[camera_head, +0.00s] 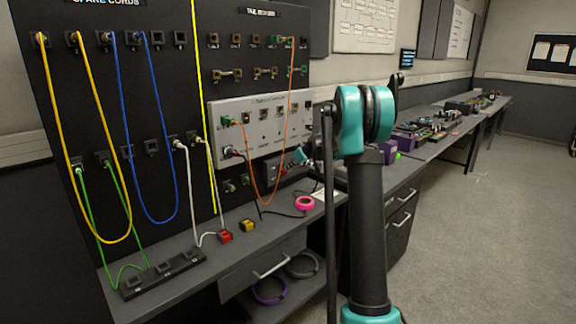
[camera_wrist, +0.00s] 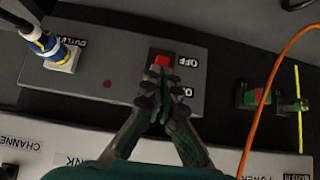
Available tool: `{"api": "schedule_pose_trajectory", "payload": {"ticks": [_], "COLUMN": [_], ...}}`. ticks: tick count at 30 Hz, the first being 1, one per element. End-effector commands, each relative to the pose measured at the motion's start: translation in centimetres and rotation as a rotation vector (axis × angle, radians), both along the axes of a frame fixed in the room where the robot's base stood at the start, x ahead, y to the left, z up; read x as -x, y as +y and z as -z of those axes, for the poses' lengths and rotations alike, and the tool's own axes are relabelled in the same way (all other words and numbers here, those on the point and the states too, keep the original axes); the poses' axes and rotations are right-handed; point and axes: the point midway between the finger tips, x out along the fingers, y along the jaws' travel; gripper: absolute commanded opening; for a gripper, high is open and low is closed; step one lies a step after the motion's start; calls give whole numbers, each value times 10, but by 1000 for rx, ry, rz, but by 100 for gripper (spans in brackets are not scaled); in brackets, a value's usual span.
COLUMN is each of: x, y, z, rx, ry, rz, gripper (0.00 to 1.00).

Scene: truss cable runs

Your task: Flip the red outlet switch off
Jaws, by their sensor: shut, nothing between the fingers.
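The red outlet switch (camera_wrist: 162,61) shows in the wrist view near the top middle of a grey outlet box (camera_wrist: 100,75), with an "OFF" label just right of it and a partly covered "ON" label lower down. My gripper (camera_wrist: 160,72) is shut and empty, its fingertips over or against the lower edge of the switch; contact is not clear. The fingers hide the lower part of the switch. In the head view the outlet box (camera_head: 270,172) is small and dark below the light grey panel, and my gripper (camera_head: 300,156) is partly in front of it.
An orange cable (camera_head: 290,110) hangs across the panel (camera_head: 240,112) near my gripper. A pink ring (camera_head: 305,203) and a yellow block (camera_head: 247,226) lie on the bench below.

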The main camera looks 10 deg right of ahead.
Motion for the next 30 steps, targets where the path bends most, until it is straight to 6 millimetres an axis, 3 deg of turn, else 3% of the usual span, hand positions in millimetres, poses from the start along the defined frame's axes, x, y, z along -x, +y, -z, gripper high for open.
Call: {"api": "schedule_pose_trajectory", "payload": {"ticks": [10,17,30], "x": [7,8,4], "y": [-5,-5,-2], "z": [20,28,25], "rx": [-174,-169,-169], "ry": [-240,-234,-232], "rz": [0,-1,-2], "gripper": [0,0,0]}}
